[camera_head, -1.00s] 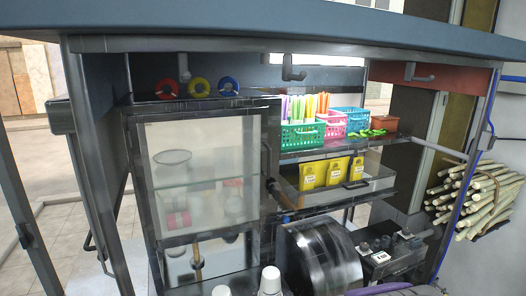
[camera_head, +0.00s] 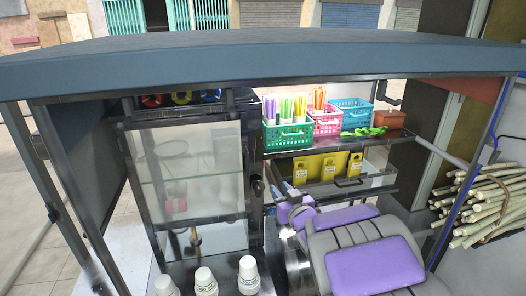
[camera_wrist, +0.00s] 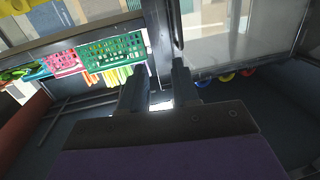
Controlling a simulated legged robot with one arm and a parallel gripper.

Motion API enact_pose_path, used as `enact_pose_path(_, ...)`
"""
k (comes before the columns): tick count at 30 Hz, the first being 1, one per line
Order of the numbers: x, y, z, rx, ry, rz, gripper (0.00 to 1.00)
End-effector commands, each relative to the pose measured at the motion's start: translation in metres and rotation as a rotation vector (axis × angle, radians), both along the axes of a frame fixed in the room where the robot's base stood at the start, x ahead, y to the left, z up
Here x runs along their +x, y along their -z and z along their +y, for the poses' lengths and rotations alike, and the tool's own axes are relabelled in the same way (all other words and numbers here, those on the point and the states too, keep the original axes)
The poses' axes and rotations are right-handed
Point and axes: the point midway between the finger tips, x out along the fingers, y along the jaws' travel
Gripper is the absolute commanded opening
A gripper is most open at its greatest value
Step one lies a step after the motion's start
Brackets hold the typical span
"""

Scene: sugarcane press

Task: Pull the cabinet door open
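The cabinet door (camera_head: 195,172) is a glass panel in a dark metal frame, at the left of the stall in the head view. It looks closed, and blurred shapes on shelves show through it. A dark upright handle is at its right edge; in the wrist view the handle (camera_wrist: 178,28) stands just beyond my fingers. My gripper (camera_wrist: 158,84) has its two dark fingers apart, with nothing seen between them. In the head view my gripper (camera_head: 279,190) is small, right of the door edge; contact with the handle cannot be told.
A shelf right of the door holds green (camera_head: 288,136), pink (camera_head: 327,124) and teal (camera_head: 352,112) baskets. Below is an open drawer (camera_head: 345,183) with yellow packets. White-capped bottles (camera_head: 205,281) stand in front. A cane bundle (camera_head: 480,205) is at the right. A blue roof edge (camera_head: 250,65) hangs overhead.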

Motion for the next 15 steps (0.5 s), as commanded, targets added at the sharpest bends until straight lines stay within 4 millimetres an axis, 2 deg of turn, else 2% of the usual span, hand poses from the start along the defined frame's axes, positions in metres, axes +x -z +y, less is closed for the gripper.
enact_pose_path(1,0.000,-0.004,0.013,0.006,-0.023,-0.014,0.30)
enact_pose_path(3,0.000,-0.008,0.025,0.014,-0.043,-0.031,0.30)
enact_pose_path(9,0.010,-0.007,0.052,0.009,-0.055,-0.038,0.30)
enact_pose_path(12,0.022,-0.007,0.054,0.012,-0.054,-0.038,0.30)
enact_pose_path(15,0.037,-0.009,0.047,0.020,-0.052,-0.040,0.30)
